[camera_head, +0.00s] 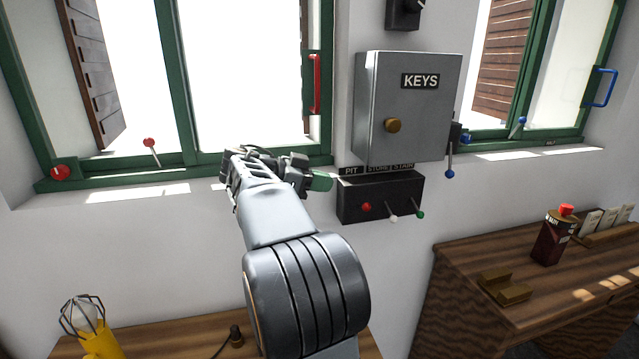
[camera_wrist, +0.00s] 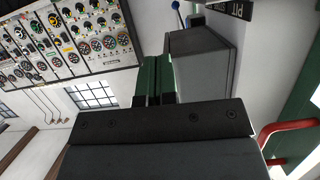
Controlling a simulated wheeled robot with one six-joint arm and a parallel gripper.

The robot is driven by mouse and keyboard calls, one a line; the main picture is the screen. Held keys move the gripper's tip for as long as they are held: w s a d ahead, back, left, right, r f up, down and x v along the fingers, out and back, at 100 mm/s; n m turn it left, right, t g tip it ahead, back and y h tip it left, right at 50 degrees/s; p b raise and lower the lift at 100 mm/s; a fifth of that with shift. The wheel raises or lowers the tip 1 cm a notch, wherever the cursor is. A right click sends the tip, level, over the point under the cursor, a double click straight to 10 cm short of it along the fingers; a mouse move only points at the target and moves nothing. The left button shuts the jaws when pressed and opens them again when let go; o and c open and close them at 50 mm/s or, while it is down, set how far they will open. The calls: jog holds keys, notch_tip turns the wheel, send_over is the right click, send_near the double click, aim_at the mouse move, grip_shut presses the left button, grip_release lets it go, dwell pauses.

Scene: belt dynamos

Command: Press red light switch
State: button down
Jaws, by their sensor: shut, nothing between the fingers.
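The black switch box (camera_head: 380,198) is on the wall below the key cabinet, under labels reading PIT, STORE and STAIR. Its red-knobbed switch (camera_head: 366,207) is at the left, under PIT, with a white knob (camera_head: 393,218) and a green knob (camera_head: 420,214) to its right. My gripper (camera_head: 322,180) is shut and empty, its green fingertips at the box's upper left, above and left of the red knob. I cannot tell whether they touch the box. The wrist view shows the shut green fingers (camera_wrist: 155,80) and part of the PIT label (camera_wrist: 238,10); the red knob is not visible there.
The grey key cabinet (camera_head: 408,105) juts out above the switch box, with a blue-knobbed lever (camera_head: 450,173) on its right. The green window frame (camera_head: 183,80) with a red handle (camera_head: 316,84) is at left. A wooden desk (camera_head: 470,262) stands at lower right.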

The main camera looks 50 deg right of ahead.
aim_at(365, 204)
jog(key=shift+s+d+f+p, duration=0.3)
jog(key=shift+s+d+f, duration=0.55)
jog(key=shift+d, duration=0.25)
jog(key=shift+s+d+f+p, duration=0.3)
jog(key=shift+s+d+f, duration=0.45)
jog(key=shift+d+f, duration=0.35)
jog(key=shift+s+d+f+p, duration=0.3)
jog(key=shift+s+d+f, duration=0.5)
jog(key=shift+d, duration=0.35)
jog(key=shift+a, duration=0.1)
jog(key=shift+f, duration=0.1)
jog(key=shift+s+f+b, duration=0.1)
jog(key=shift+f+b, duration=0.2)
jog(key=shift+b, duration=0.7)
jog(key=shift+r+b, duration=0.1)
jog(key=shift+b, duration=0.35)
